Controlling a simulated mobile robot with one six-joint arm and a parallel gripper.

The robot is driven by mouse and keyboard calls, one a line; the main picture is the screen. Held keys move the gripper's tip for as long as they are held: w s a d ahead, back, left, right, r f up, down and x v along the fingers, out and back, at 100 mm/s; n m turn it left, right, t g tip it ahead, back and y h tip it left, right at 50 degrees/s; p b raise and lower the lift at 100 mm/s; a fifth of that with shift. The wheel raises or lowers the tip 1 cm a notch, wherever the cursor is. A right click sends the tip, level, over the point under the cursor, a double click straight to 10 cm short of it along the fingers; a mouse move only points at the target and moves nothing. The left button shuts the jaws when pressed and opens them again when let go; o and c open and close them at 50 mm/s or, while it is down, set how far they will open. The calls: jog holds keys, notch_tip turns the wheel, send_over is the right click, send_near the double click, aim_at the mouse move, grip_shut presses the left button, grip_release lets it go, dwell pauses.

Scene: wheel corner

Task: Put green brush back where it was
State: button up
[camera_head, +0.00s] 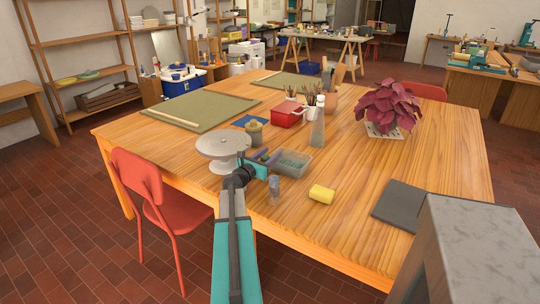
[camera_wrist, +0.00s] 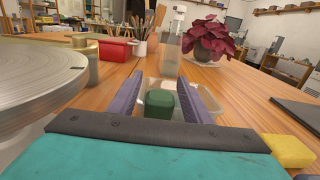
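My gripper (camera_head: 267,157) is over the table just left of a clear plastic container (camera_head: 294,164). In the wrist view its two purple fingers (camera_wrist: 160,100) stand apart, with gaps on both sides of a dark green rounded block (camera_wrist: 159,104). This block may be the green brush; no bristles can be made out. It appears to be at or in the clear container, whose pale rim (camera_wrist: 148,84) shows behind it. Whether it touches anything beneath is hidden. In the head view I cannot pick it out from the greenish contents of the container.
A grey turntable (camera_head: 223,146) stands close left of my gripper. A glass jar (camera_head: 274,189) and a yellow sponge (camera_head: 321,194) are nearer. A tall bottle (camera_head: 318,124), red box (camera_head: 286,114) and potted plant (camera_head: 388,105) stand behind. The right table front holds a dark slab (camera_head: 402,205).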

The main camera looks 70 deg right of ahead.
jog(key=shift+a+r, duration=0.1)
jog(key=shift+r, duration=0.05)
jog(key=v, duration=1.2)
jog(key=shift+b, duration=0.45)
jog(key=shift+r, duration=0.1)
dwell(0.4)
